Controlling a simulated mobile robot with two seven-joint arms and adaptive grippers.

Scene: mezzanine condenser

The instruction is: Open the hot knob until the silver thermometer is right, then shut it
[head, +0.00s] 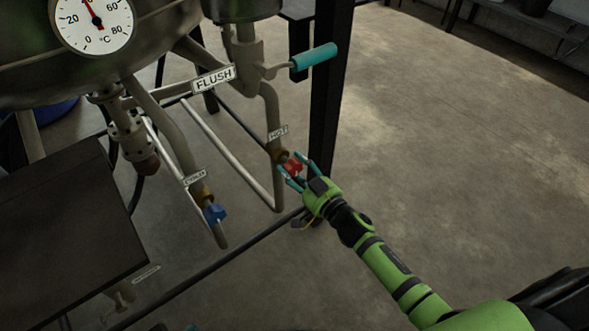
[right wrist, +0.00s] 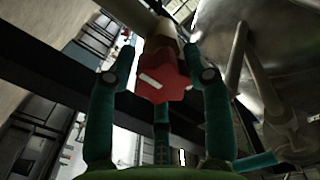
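The round white thermometer dial (head: 93,24) is at the top left of the head view, marked in °C. Its red needle points up and slightly left, past the 20; the top of the dial is cut off. The red hot knob (head: 293,167) sits on a pipe below the HOT label (head: 278,132). My right gripper (head: 297,174) has its teal fingers on either side of this knob. In the right wrist view the red knob (right wrist: 163,75) lies between the spread fingers, with a gap at the left finger. My left gripper is not in view.
A blue knob (head: 215,213) sits on the pipe with the COLD label, left of the hot one. A teal-handled lever (head: 314,57) stands out above, near the FLUSH label (head: 213,79). A dark post (head: 330,90) rises close behind my right gripper. The floor at right is clear.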

